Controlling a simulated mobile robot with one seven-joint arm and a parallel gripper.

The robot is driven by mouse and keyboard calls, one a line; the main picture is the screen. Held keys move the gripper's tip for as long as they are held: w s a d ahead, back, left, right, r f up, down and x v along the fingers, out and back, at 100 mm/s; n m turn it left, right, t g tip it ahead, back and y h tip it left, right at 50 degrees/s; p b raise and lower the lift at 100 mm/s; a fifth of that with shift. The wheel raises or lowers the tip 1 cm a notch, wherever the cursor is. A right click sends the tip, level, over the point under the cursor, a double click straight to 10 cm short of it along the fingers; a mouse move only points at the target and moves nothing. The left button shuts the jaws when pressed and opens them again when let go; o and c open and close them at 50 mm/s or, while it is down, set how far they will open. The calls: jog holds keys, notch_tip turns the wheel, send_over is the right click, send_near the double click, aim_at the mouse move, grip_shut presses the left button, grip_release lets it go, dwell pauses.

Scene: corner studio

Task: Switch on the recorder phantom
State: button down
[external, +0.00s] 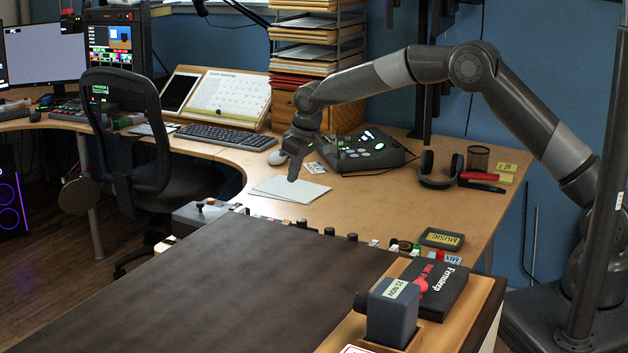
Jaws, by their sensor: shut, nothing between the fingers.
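A dark recorder-like device (365,152) with round pads, a small lit screen and green lights sits on the curved wooden desk, right of my gripper. I cannot make out a phantom switch or its state at this size. My gripper (293,178) points down over the desk, left of the device and above white paper sheets (290,190). Its fingers are shut and empty. It appears apart from the device. My arm reaches in from the right, over the back of the device.
A paper rack (318,40) stands behind the gripper. A keyboard (226,137) lies left, headphones (440,170) and a mesh cup (478,158) right. A row of knobs (330,232) and a dark surface (210,290) are in front. Bare desk lies right of the sheets.

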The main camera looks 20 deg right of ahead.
aim_at(287, 221)
jog(key=x, duration=1.1)
jog(key=shift+s+d+f, duration=0.1)
jog(key=shift+s+d, duration=0.15)
jog(key=shift+d, duration=0.15)
jog(key=shift+f, duration=0.35)
jog(key=shift+w+d+f, duration=0.1)
jog(key=shift+d+f, duration=0.05)
jog(key=shift+f, duration=0.15)
jog(key=shift+s+a+r, duration=0.25)
jog(key=shift+s+a, duration=0.3)
jog(key=shift+a, duration=0.05)
